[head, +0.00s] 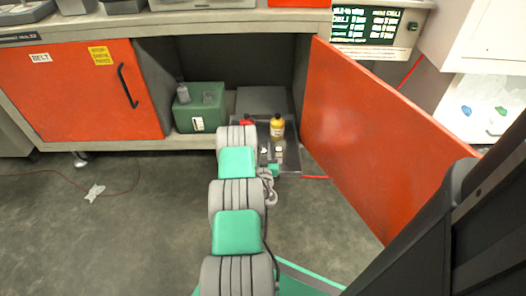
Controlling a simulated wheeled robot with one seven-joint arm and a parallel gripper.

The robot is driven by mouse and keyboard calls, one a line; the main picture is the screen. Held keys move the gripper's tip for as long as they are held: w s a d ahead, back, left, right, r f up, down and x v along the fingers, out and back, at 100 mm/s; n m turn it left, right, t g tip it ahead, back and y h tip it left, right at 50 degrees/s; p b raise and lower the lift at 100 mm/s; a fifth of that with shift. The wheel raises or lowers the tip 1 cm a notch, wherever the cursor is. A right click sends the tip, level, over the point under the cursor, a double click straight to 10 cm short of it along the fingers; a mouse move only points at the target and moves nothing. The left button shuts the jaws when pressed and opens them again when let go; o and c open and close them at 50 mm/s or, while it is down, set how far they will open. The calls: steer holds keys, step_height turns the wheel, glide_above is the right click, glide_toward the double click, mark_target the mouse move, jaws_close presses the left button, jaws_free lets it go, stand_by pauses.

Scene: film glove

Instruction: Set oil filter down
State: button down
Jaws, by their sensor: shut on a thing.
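My arm reaches forward to the open cabinet, and its links cover part of the tray (291,158). Grey and green parts near the far end of my arm show beside the links, but the gripper's fingers and whatever is between them are hidden. I cannot make out an oil filter for sure. A small red thing (246,121) shows just above the arm at the back of the tray, partly covered. A yellow bottle (277,128) with a dark cap stands upright on the tray, with a small white thing (279,149) in front of it.
A green box (199,112) with bottles on top stands left in the open cabinet. An orange door (385,125) stands swung out on the right. A closed orange panel (75,95) is at left. A cable and a white scrap (95,192) lie on the floor.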

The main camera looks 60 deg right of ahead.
steer(key=shift+f, duration=0.9)
steer(key=shift+f, duration=0.15)
steer(key=c, duration=1.1)
jaws_free()
